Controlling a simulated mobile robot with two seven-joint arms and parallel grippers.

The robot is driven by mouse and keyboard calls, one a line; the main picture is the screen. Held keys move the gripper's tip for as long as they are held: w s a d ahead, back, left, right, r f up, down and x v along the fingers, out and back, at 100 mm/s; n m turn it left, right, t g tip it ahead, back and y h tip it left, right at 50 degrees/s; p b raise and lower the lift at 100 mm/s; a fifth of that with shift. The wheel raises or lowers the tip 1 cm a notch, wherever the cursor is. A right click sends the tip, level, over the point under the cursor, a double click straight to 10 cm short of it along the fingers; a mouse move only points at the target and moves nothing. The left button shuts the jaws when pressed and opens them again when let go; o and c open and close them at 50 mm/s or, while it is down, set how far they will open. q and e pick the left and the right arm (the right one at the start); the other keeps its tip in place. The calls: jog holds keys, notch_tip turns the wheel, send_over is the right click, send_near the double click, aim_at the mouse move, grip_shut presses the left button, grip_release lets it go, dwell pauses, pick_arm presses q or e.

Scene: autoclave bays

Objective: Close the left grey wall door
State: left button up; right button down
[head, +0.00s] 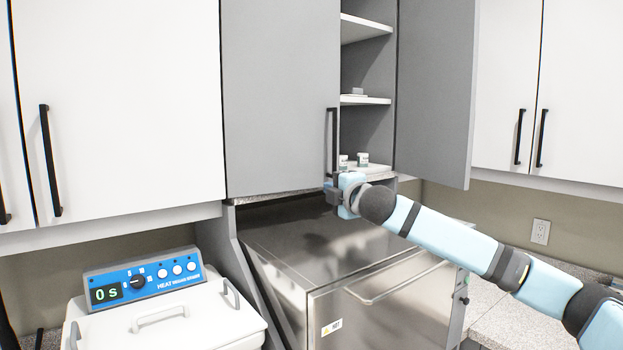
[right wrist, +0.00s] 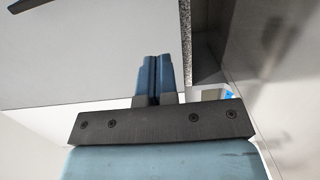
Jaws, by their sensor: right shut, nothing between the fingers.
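The left grey wall door (head: 280,95) hangs in the upper middle of the head view. It covers the left part of the grey cabinet, and its black upright handle (head: 332,140) is near its right edge. I cannot tell whether it is fully flush. My right gripper (head: 331,190) is at the door's lower right corner, below the handle. In the right wrist view its blue fingers (right wrist: 154,78) are together and empty in front of a pale grey panel (right wrist: 85,60), probably this door. Contact is unclear. My left gripper is not in view.
The right grey door (head: 434,90) stands open, showing shelves (head: 365,100) with small jars (head: 362,159). Below is a steel autoclave (head: 330,235) with a bar handle. A white heated bath (head: 165,320) stands at lower left. White cupboards (head: 120,100) flank the grey one.

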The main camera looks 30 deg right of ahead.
aim_at(305, 178)
jog(key=w+p, duration=0.1)
jog(key=w, duration=0.5)
jog(key=w+p, duration=0.1)
jog(key=w, duration=0.3)
jog(key=shift+d+r+p, duration=0.1)
jog(key=shift+d+p, duration=0.15)
jog(key=shift+p, duration=0.1)
jog(key=shift+w, duration=0.55)
jog(key=shift+a, duration=0.1)
